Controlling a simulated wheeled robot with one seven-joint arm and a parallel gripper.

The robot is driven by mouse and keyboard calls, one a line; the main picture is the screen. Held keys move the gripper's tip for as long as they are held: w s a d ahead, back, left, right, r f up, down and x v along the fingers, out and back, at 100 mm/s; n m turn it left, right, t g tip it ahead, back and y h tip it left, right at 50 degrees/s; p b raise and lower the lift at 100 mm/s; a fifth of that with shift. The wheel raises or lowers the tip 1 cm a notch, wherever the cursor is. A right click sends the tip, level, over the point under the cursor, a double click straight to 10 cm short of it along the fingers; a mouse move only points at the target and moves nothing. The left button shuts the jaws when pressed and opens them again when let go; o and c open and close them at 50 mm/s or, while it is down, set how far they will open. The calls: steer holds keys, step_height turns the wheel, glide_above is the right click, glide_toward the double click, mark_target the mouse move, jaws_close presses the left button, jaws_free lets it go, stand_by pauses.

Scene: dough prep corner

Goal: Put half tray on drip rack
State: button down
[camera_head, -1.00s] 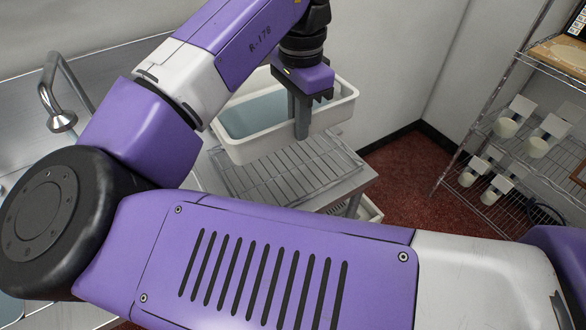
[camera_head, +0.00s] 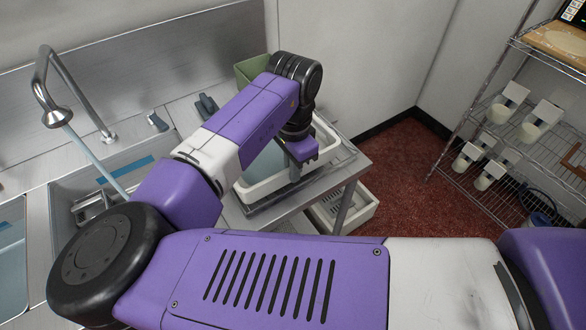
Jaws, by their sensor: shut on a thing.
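The half tray (camera_head: 270,186) is a white tub with a grey-blue inside. It is over the wire drip rack (camera_head: 345,152), which shows along the tub's right and front edges. I cannot tell whether the tub rests on the rack or hangs just above it. My gripper (camera_head: 296,170) points down at the tub's near right side and is shut on its wall. My arm hides the middle and part of the far side of the tub.
A steel sink with a tap (camera_head: 58,115) and running water is at the left. A green container (camera_head: 250,70) stands behind the tub. A white bin (camera_head: 345,208) sits low under the rack's table. A wire shelf (camera_head: 510,160) with white cups stands at the right.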

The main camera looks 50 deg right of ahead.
steer(key=shift+f, duration=0.2)
steer(key=shift+f, duration=0.15)
steer(key=c, duration=1.6)
jaws_free()
